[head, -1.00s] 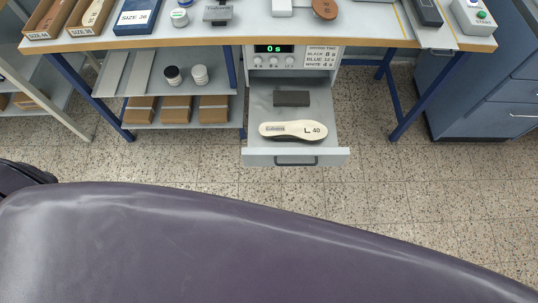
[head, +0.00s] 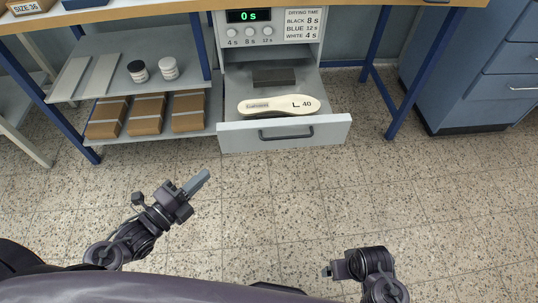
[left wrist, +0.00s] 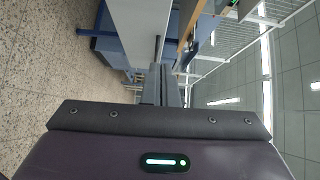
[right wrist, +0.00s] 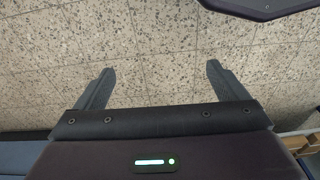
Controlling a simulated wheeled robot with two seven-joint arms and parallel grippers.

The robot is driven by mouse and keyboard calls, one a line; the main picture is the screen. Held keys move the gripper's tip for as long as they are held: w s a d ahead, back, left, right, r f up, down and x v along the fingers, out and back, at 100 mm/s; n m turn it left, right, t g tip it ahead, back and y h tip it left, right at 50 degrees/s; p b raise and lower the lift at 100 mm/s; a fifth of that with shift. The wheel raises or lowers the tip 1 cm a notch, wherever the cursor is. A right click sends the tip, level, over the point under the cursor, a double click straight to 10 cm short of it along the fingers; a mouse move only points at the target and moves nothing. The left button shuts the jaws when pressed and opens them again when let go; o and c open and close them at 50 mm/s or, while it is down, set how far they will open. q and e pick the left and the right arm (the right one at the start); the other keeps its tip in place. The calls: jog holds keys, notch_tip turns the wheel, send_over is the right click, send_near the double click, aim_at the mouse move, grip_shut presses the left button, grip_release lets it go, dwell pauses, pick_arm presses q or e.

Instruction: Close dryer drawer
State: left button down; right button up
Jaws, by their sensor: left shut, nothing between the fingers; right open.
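The dryer drawer (head: 330,134) is pulled out below the dryer's control panel (head: 262,31) in the head view. It has a dark bar handle (head: 286,134) on its front. My right gripper (head: 328,271) is low in the head view, away from the drawer. The right wrist view shows its fingers (right wrist: 155,80) wide apart with only floor between them.
A shelf under the table holds two small jars (head: 153,70) and brown boxes (head: 146,114). Blue table legs (head: 387,75) stand either side. A blue cabinet (head: 465,75) is at the right. The floor (head: 420,190) before the drawer is clear.

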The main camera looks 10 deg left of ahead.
pick_arm(q)
send_near(239, 130)
jog(key=shift+m, duration=0.3)
jog(key=x, duration=0.2)
jog(key=d+x, duration=0.1)
jog(key=x, duration=0.2)
jog(key=shift+s+r+b, duration=0.1)
jog(key=shift+s+b, duration=0.05)
jog(key=shift+b, duration=0.2)
jog(key=shift+w+a, duration=0.2)
jog(key=shift+w, duration=0.35)
pick_arm(e)
jog(key=shift+s+a+r, duration=0.1)
jog(key=shift+r, duration=1.65)
pick_arm(q)
jog(key=shift+w, duration=0.1)
